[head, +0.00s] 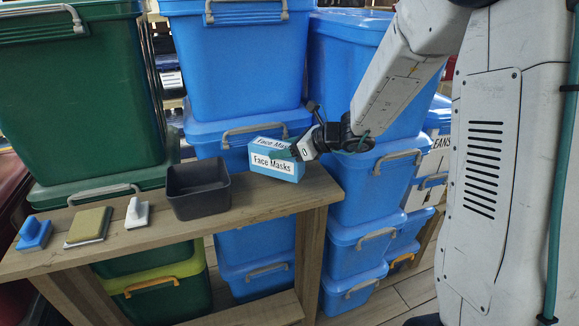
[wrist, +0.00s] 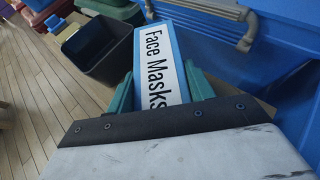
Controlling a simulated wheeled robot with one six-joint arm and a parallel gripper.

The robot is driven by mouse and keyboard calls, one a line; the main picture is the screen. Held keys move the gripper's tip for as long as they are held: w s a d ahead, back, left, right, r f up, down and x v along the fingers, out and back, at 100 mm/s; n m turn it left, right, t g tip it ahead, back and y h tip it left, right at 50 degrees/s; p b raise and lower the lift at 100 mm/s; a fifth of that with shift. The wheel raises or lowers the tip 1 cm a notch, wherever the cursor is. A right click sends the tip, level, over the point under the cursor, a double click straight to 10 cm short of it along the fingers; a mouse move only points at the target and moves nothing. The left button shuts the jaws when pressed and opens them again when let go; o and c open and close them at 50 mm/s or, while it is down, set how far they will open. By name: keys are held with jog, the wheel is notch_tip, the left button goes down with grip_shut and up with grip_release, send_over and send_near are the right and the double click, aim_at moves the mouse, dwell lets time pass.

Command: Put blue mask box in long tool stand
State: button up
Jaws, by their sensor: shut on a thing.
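The blue mask box (head: 274,160), with white "Face Masks" labels, is at the right end of the wooden table, right of the black open-topped bin. My gripper (head: 287,153) is shut on it, coming from the right. In the wrist view the box (wrist: 160,60) sits between the two green fingers of my gripper (wrist: 160,90). I cannot tell whether its underside touches the table. The black bin (head: 198,190) stands upright on the table and looks empty; it also shows in the wrist view (wrist: 103,57). No other stand-like holder is clear in view.
On the wooden table (head: 255,196), a white-handled tool (head: 137,212), a tan block (head: 89,226) and a blue brush-like tool (head: 34,233) lie left of the bin. Stacked blue bins (head: 240,65) and green bins (head: 80,100) stand close behind the table.

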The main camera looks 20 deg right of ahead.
aim_at(285, 163)
jog(key=shift+f, duration=2.35)
jog(key=shift+f, duration=0.1)
jog(key=o, duration=1.1)
